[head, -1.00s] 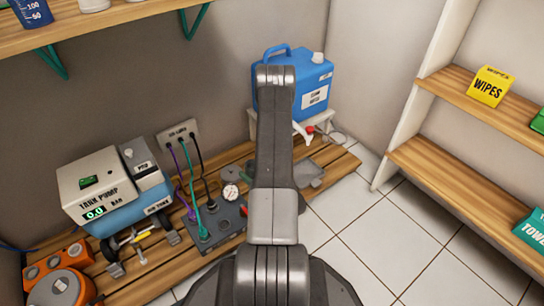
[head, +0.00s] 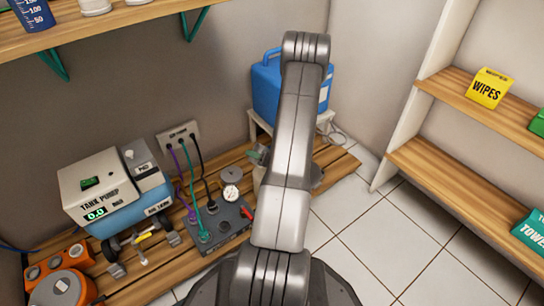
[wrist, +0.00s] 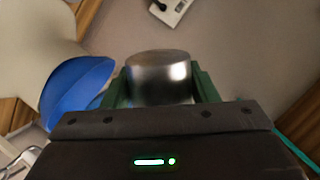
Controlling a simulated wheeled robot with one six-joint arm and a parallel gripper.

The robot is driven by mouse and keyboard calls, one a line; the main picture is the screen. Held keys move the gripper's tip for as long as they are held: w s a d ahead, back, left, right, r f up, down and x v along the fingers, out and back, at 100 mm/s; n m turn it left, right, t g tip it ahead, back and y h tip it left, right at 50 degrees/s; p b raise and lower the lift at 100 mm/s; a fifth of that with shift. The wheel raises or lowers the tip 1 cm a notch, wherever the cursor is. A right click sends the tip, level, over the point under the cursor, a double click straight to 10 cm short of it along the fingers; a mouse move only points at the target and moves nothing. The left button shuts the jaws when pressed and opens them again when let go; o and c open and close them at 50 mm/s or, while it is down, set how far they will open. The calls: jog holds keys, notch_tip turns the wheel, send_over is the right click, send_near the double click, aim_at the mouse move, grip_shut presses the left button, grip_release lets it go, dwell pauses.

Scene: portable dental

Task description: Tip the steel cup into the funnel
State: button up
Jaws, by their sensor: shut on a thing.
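The steel cup (wrist: 158,78) is between the green fingers of my gripper (wrist: 162,88) in the wrist view. The gripper is shut on it; its rounded metal side shows, but its inside and contents do not. A blue rounded, bowl-like shape (wrist: 80,95), which looks like the funnel, is just left of the cup and apart from it. A cream body lies behind it. In the head view my arm hides the cup and the funnel.
A blue water jug (head: 266,88) stands behind my arm on a small stand. The tank pump (head: 100,192), a grey box with cables (head: 215,228) and a wall socket (head: 178,138) are to the left. White floor tiles (head: 375,235) are clear on the right.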

jog(key=shift+r+m+p, duration=0.3)
jog(key=shift+p, duration=0.15)
jog(key=shift+f+m, duration=0.25)
jog(key=shift+m, duration=0.05)
jog(key=shift+d+f+m+g+y+p, duration=0.1)
jog(key=shift+f+m+g+y+p, duration=0.1)
jog(key=shift+m+g+y+p, duration=0.15)
jog(key=shift+w+r+m+g+y+p, duration=0.15)
jog(key=shift+r+m+g+y+p, duration=0.2)
jog(key=shift+m+p, duration=0.45)
jog(key=shift+w+d, duration=0.2)
jog(key=shift+w, duration=0.1)
jog(key=shift+w+d+r+m+p, duration=0.35)
jog(key=shift+m+p, duration=0.1)
jog(key=shift+p, duration=0.25)
jog(key=shift+d+f+m+g+y+p, duration=0.1)
jog(key=shift+f+m+g+y+p, duration=0.25)
jog(key=shift+m, duration=0.25)
jog(key=shift+w, duration=0.1)
dwell(0.4)
